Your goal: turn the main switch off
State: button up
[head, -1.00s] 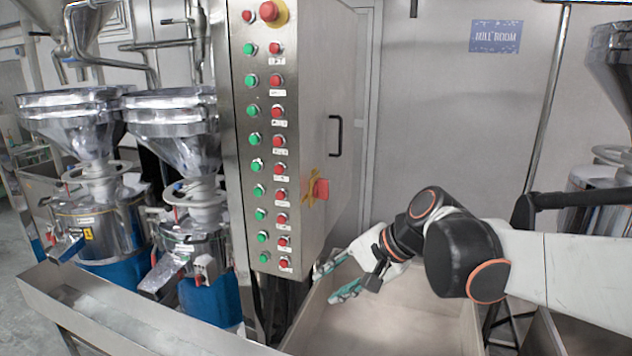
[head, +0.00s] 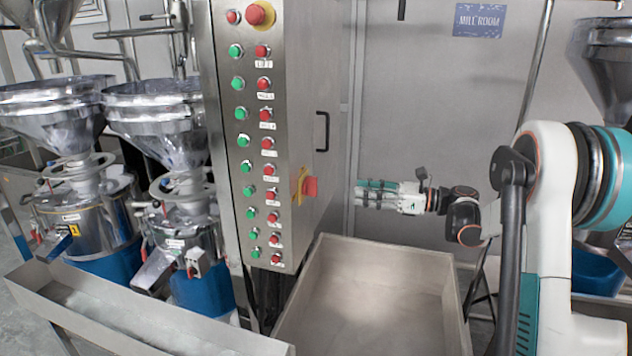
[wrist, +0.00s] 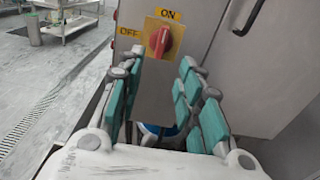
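The main switch (head: 310,186) is a red knob on a yellow plate, on the right side of the steel control cabinet. In the wrist view the red knob (wrist: 163,41) shows with an "ON" label above it and an "OFF" label to its left. The knob stands slightly tilted, its upper end toward "ON". My gripper (head: 362,193) is to the right of the switch, level with it and pointing at it, apart from it. In the wrist view its teal-padded fingers (wrist: 158,95) are spread with nothing between them, and the knob lies beyond them.
The cabinet front (head: 258,150) carries rows of green and red buttons. A black door handle (head: 322,131) is above and right of the switch. A steel trough (head: 365,300) lies below my gripper. Grinders (head: 180,190) stand at left. The space between gripper and switch is clear.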

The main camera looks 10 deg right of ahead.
aim_at(317, 185)
jog(key=x, duration=1.3)
jog(key=shift+w+a+r, duration=0.1)
jog(key=shift+w+r, duration=0.05)
jog(key=shift+w, duration=0.05)
grip_shut()
